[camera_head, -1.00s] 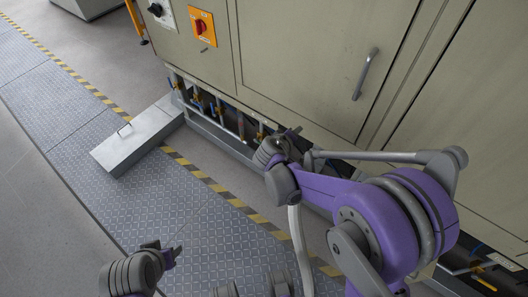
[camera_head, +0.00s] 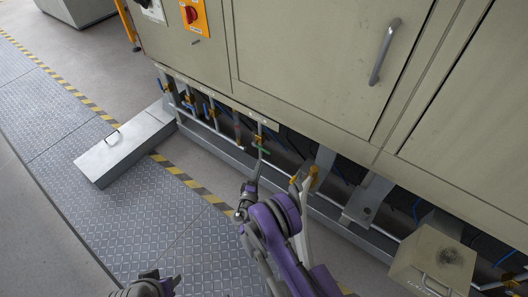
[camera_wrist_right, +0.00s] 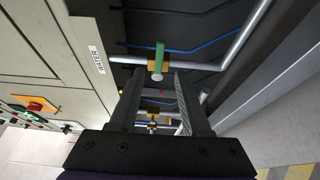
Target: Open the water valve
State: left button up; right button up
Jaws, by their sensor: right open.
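The water valve (camera_wrist_right: 159,66) has a brass body and a green lever; in the right wrist view it sits on a grey pipe beside a label reading WATER. In the head view the green-levered valve (camera_head: 261,145) is under the cabinet's lower edge. My right gripper (camera_wrist_right: 157,84) is open, with its fingers pointing at the valve, which appears between the fingertips in the picture. I cannot tell whether they touch it. The right gripper (camera_head: 257,170) is just in front of and below the valve in the head view. My left gripper (camera_head: 172,284) is partly visible at the bottom edge.
Several other valved pipes (camera_head: 188,99) stand to the left beneath the beige cabinet (camera_head: 300,55). A grey metal cover (camera_head: 120,145) lies on the floor. A box with a handle (camera_head: 432,262) is at the lower right.

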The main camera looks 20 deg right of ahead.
aim_at(264, 151)
jog(key=b+x, duration=0.2)
jog(key=x, duration=0.8)
grip_shut()
dwell(1.2)
